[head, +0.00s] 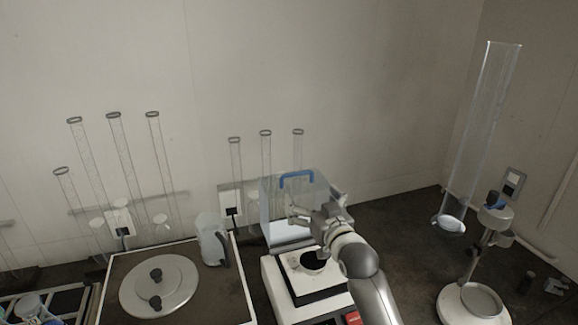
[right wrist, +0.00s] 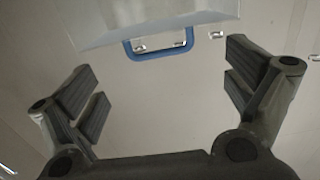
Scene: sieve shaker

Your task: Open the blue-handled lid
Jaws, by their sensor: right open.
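The blue handle (head: 297,176) is at the top of a clear, box-like cover (head: 273,205) above a white instrument. It also shows as a blue bracket (right wrist: 160,53) at the edge of a clear panel (right wrist: 165,17) in the right wrist view. My right gripper (head: 316,207) is in front of the cover and hides part of it. In the right wrist view, the right gripper's fingers (right wrist: 162,78) are spread wide and empty. The handle is beyond and between them, apart from both fingers. How far the lid is open is hard to tell. My left gripper is not in view.
The white instrument (head: 272,283) bears a dark pan with a small cup. Left are a clear jug (head: 212,240) and a round metal lid (head: 158,287). Tall glass tubes (head: 168,165) stand behind. A large cylinder (head: 482,130) on a stand is at right.

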